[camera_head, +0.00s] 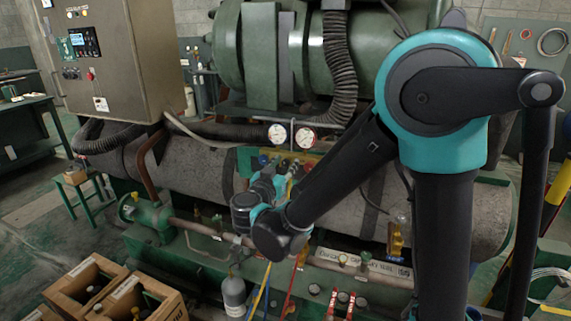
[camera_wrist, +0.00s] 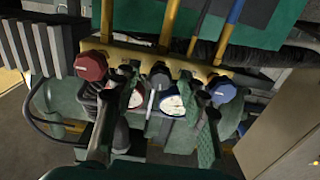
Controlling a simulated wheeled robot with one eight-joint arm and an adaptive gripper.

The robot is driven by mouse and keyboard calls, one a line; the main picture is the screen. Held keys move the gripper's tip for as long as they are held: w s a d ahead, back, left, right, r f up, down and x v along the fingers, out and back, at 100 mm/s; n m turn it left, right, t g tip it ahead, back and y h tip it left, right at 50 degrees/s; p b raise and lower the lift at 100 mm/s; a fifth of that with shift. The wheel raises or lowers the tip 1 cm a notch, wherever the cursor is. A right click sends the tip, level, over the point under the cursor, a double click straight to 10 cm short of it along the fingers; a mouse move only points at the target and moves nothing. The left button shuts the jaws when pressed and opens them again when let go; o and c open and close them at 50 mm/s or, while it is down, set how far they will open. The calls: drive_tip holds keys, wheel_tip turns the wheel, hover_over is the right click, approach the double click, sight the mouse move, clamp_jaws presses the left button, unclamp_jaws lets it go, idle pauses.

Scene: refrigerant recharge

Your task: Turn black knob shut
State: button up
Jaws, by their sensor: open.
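The black knob (camera_wrist: 160,76) shows as a dark grey-black knob in the middle of the brass manifold (camera_wrist: 140,55) in the wrist view. A red knob (camera_wrist: 90,67) is left of it and a blue knob (camera_wrist: 222,92) right of it. My gripper (camera_wrist: 157,100) is open, its two fingers apart on either side of the black knob's line; I see no contact with the knob. In the head view my gripper (camera_head: 275,183) is at the manifold under two gauges (camera_head: 278,133), its fingers largely hidden by my wrist. The blue knob (camera_head: 263,160) shows there too.
Hoses hang below the manifold, with a grey cylinder (camera_head: 234,295) nearby. A horizontal pipe (camera_head: 330,268) runs under my wrist. A ribbed black hose (camera_head: 338,65) hangs above.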

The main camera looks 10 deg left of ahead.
drive_tip(key=shift+w+d, duration=0.1)
drive_tip(key=shift+w, duration=0.35)
clamp_jaws()
